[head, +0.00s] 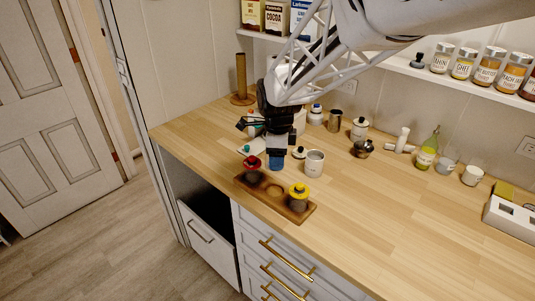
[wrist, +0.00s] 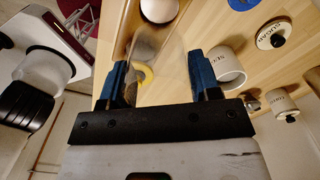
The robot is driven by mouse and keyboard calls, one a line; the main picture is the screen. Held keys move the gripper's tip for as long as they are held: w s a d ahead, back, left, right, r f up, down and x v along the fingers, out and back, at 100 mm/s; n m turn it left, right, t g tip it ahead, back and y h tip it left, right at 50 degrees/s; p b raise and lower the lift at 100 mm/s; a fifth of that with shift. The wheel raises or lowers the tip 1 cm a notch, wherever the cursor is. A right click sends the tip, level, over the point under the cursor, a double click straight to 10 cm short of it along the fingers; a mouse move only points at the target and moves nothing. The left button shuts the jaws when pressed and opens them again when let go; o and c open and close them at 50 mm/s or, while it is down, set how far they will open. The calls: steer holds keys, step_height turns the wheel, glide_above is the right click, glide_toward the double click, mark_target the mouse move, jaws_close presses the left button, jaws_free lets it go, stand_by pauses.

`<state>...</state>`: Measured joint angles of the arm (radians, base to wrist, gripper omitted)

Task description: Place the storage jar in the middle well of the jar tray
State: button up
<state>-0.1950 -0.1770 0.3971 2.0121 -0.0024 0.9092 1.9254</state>
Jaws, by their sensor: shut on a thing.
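The jar tray (head: 312,211) is a long brown wooden board near the counter's front edge. A red-lidded jar (head: 252,163) stands in its left well and a yellow-lidded jar (head: 298,196) in its right well. The middle well (head: 275,191) is empty. My gripper (head: 277,160) points down above and slightly behind the middle well. Its blue fingers (wrist: 160,68) are set wide apart around the storage jar. The jar is hard to make out: a greyish, shiny shape (wrist: 152,42) shows past the fingertips. In the head view the fingers and arm hide most of it.
A white canister (head: 359,128) and a small metal pot (head: 362,148) stand further back right. The counter's front right is clear.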

steer(key=shift+f, duration=0.15)
steer(key=shift+f, duration=3)
steer(key=shift+f, duration=1.85)
steer(key=shift+f, duration=0.2)
steer(key=o, duration=1)
steer(key=shift+o, duration=0.2)
steer(key=shift+r, duration=0.1)
